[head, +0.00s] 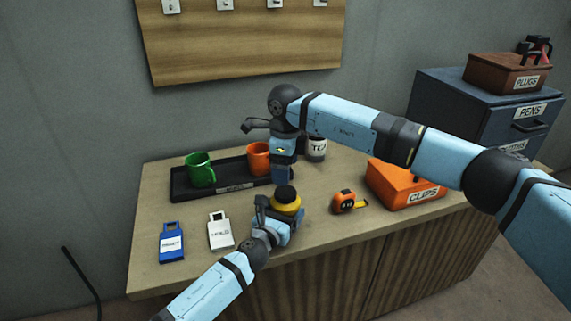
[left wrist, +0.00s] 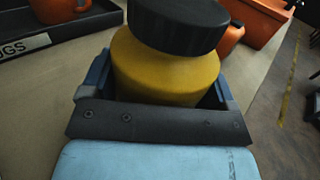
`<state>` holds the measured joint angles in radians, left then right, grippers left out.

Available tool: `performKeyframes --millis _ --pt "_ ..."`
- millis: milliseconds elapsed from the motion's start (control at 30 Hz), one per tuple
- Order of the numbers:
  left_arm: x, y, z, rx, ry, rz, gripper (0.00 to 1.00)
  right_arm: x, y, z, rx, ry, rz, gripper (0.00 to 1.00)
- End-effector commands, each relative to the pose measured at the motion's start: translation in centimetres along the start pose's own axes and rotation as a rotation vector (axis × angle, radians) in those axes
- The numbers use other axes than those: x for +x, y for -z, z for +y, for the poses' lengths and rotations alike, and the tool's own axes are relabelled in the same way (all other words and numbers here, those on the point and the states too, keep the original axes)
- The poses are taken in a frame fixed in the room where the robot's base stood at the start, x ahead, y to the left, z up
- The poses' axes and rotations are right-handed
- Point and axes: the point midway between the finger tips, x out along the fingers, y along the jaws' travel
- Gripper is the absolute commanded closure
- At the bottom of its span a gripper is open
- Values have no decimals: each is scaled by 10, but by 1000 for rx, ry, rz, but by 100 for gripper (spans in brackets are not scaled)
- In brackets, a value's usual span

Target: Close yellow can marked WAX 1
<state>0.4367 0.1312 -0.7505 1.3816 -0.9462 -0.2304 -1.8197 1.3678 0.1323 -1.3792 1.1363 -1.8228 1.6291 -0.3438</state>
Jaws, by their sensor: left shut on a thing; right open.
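The yellow can (head: 287,208) with its black lid (head: 285,192) stands near the front middle of the table. My left gripper (head: 280,222) is shut around the can's body from the front. In the left wrist view, the yellow can (left wrist: 165,72) sits between the blue jaws, and the black lid (left wrist: 180,25) is on top, looking tilted and shifted to the right. The can's marking is not visible. My right gripper (head: 284,176) is open and points down just above or behind the lid; the gap is unclear.
A black tray (head: 222,190) holds a green mug (head: 200,170) and an orange mug (head: 259,157). A tea canister (head: 316,150), tape measure (head: 345,203) and orange clips box (head: 385,182) stand right. Blue (head: 172,243) and white (head: 220,231) tags lie front left.

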Motion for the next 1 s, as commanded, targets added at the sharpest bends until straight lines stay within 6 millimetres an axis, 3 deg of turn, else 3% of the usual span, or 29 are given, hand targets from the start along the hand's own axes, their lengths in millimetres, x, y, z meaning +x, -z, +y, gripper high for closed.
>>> performKeyframes --millis 200,600,767,1000 --pt "0 0 0 1 0 1 85 -5 0 0 -161 0 0 19" --pt "0 1 0 1 0 1 85 -3 0 0 -173 -1 1 19" --pt "0 1 0 1 0 1 85 13 0 0 -172 -2 1 19" --pt "0 0 0 1 0 1 85 51 0 1 -171 -2 0 19"
